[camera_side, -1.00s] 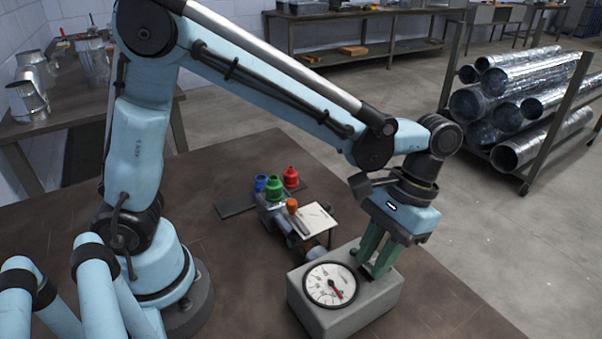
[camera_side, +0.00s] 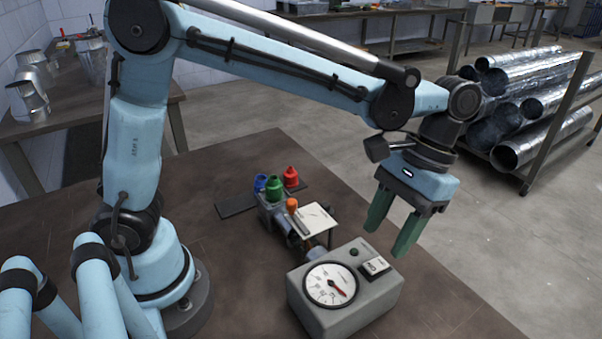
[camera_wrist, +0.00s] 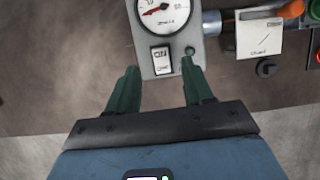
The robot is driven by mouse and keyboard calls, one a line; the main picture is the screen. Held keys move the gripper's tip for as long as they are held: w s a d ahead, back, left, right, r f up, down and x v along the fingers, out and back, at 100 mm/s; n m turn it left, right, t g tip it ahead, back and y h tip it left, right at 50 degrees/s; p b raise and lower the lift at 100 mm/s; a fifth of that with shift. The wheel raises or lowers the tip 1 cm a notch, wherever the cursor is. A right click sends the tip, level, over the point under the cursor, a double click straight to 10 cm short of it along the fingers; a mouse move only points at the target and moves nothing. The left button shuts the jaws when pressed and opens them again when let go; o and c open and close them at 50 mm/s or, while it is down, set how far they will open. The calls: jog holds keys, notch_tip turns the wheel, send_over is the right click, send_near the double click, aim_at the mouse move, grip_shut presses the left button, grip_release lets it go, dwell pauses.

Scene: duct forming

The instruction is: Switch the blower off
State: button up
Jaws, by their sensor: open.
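The grey blower control box (camera_side: 370,303) sits on the brown table, with a white dial gauge (camera_side: 330,285) on its top. Its white rocker switch (camera_side: 376,266) is in clear view, and it also shows in the wrist view (camera_wrist: 161,54). "ON" is readable at its upper end; the lower marking is too small to be sure of. I cannot tell which end is pressed. A small dark green lamp or button (camera_wrist: 189,50) is beside the switch. My gripper (camera_side: 385,240) is open and empty, above and behind the switch end of the box, apart from it.
Behind the box stand a small fixture with a white plate (camera_side: 318,220) and blue, green and red (camera_side: 290,178) fittings. A duct rack (camera_side: 525,105) is at the far right. The table's right front is clear.

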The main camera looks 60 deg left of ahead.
jog(key=v, duration=0.7)
jog(key=s+a+f+t, duration=0.2)
jog(key=a+t, duration=0.3)
jog(key=a, duration=0.3)
jog(key=s+a+f+t, duration=0.3)
jog(key=a+t, duration=0.3)
jog(key=a, duration=0.2)
jog(key=shift+s+a+f, duration=0.2)
jog(key=shift+a+f, duration=0.05)
jog(key=shift+f, duration=0.45)
